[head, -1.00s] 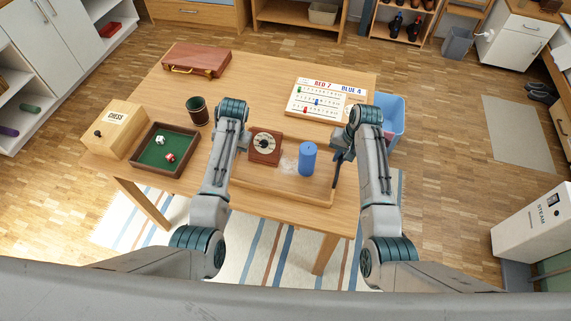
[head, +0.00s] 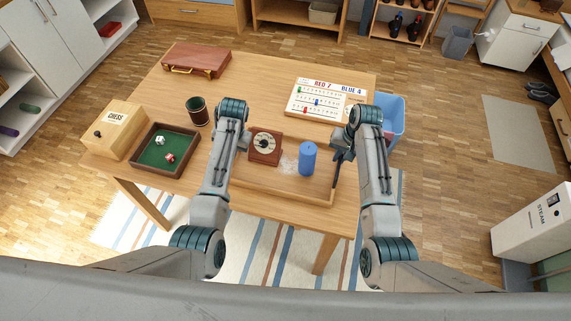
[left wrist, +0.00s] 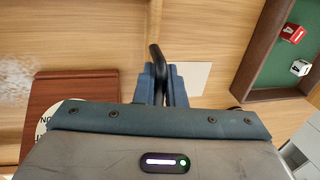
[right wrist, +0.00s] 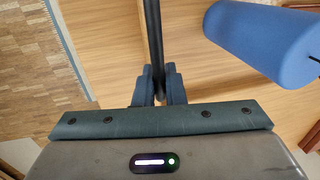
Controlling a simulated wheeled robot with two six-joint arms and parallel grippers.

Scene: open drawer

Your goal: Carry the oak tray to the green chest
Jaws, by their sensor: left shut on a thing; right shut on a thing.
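The oak tray (head: 285,197) is at the near edge of the table, between my two arms. It carries a red-brown block with a round dial (head: 264,147), a blue cylinder (head: 308,160) and a clear, glassy item (head: 288,166). My right gripper (head: 341,157) is shut on the tray's dark right handle (right wrist: 152,35). My left gripper (left wrist: 161,85) is shut on a dark handle (left wrist: 156,58) at the tray's left end; my arm hides it in the head view. I cannot tell whether the tray touches the table. I cannot make out a green chest for sure.
On the table (head: 255,93) are a green-lined dice tray (head: 148,168), a chess box (head: 122,128), a dark cup (head: 197,111), a brown case (head: 197,60) and a score board (head: 325,100). A blue bin (head: 393,115) stands at right. A white STEAM box (head: 535,222) is far right.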

